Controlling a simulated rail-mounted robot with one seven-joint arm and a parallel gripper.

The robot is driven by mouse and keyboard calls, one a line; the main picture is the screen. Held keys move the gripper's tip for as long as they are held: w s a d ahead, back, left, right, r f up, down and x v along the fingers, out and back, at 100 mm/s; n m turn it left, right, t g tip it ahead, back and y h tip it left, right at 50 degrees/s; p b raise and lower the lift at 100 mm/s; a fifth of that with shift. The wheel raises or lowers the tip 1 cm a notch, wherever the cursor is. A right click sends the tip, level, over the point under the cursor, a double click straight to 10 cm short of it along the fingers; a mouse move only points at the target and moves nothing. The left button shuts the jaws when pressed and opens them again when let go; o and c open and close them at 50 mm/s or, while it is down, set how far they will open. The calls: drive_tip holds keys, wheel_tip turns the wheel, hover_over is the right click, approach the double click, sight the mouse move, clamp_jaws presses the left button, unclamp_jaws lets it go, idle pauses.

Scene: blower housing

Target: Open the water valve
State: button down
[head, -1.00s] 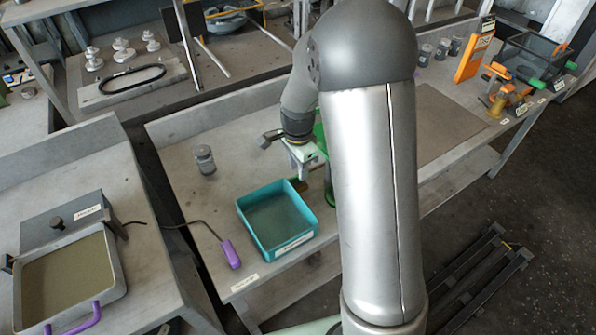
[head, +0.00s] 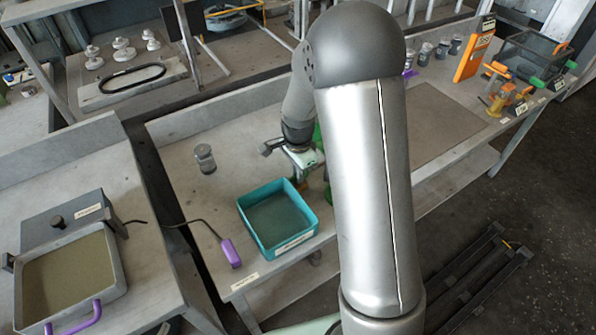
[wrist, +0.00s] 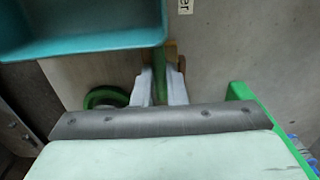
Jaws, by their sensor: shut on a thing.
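My gripper (wrist: 161,88) has its two pale fingers closed on a green bar (wrist: 160,62), which looks like the water valve's lever. A green ring (wrist: 105,97) lies just left of the fingers in the wrist view. A brownish-orange piece (wrist: 172,52) shows behind the fingertips. In the head view my gripper (head: 304,160) is low over the bench, right behind the teal tray, and its fingertips are hard to make out. Green parts (head: 317,136) show beside it, mostly hidden by my arm. The valve's body and the lever's angle cannot be made out.
The teal tray (head: 244,214) stands close to my gripper and also shows in the wrist view (wrist: 90,43). A green frame (wrist: 262,120) stands at right there. A grey jar (head: 205,158) and a purple-ended cable (head: 230,252) are on the bench. The mat (head: 440,122) is clear.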

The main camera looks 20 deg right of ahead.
drive_tip(key=shift+n, duration=0.3)
drive_tip(key=n+b, duration=0.1)
drive_tip(key=n, duration=0.2)
drive_tip(key=shift+b, duration=0.35)
drive_tip(key=n+b, duration=0.1)
drive_tip(key=n, duration=0.3)
drive_tip(key=shift+n, duration=0.3)
drive_tip(key=n+b, duration=0.1)
drive_tip(key=n, duration=0.2)
drive_tip(key=shift+n, duration=0.3)
drive_tip(key=shift+n+b, duration=0.3)
drive_tip(key=shift+n, duration=1.7)
drive_tip(key=shift+r, duration=0.1)
drive_tip(key=c, duration=1.5)
unclamp_jaws()
drive_tip(key=shift+o, duration=0.2)
